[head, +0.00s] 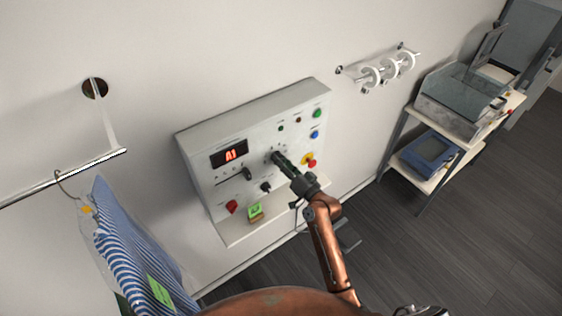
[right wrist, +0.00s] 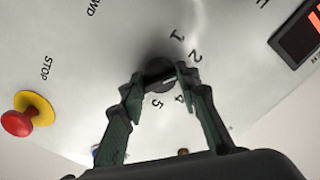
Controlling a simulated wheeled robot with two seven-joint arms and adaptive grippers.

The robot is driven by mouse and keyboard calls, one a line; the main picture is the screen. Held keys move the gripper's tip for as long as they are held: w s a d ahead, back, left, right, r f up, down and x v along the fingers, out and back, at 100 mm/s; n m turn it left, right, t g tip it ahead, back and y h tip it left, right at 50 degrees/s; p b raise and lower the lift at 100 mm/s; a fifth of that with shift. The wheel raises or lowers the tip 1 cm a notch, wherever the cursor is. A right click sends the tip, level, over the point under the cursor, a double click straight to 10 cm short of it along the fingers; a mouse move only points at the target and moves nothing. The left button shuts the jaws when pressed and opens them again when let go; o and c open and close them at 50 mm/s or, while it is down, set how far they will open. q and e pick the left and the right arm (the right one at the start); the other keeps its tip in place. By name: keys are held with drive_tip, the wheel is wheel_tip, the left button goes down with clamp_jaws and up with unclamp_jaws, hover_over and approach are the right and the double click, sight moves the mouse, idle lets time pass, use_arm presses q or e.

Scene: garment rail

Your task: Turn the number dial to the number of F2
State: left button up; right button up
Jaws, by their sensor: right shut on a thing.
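A grey control panel (head: 258,120) is mounted on the wall, with a red-lit display (head: 230,155) that reads A1. The number dial (right wrist: 157,72) is a dark round knob in the right wrist view, with 1, 2, 4 and 5 printed around it. A light mark on the dial points toward one fingertip, which covers the spot between 2 and 4. My right gripper (head: 277,157) reaches the panel from the lower right. In the right wrist view its two green fingers (right wrist: 160,78) are closed on opposite sides of the dial. My left gripper is not in view.
A red stop button on a yellow ring (head: 309,161) sits right of my right gripper. A green-labelled block (head: 255,212) is on the panel's ledge. A striped shirt (head: 130,255) hangs from a rail (head: 60,178) at left. A shelf cart (head: 465,125) stands at right.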

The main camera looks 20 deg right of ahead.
drive_tip(key=o, duration=1.1)
drive_tip(key=shift+s, duration=0.1)
drive_tip(key=v, duration=1.2)
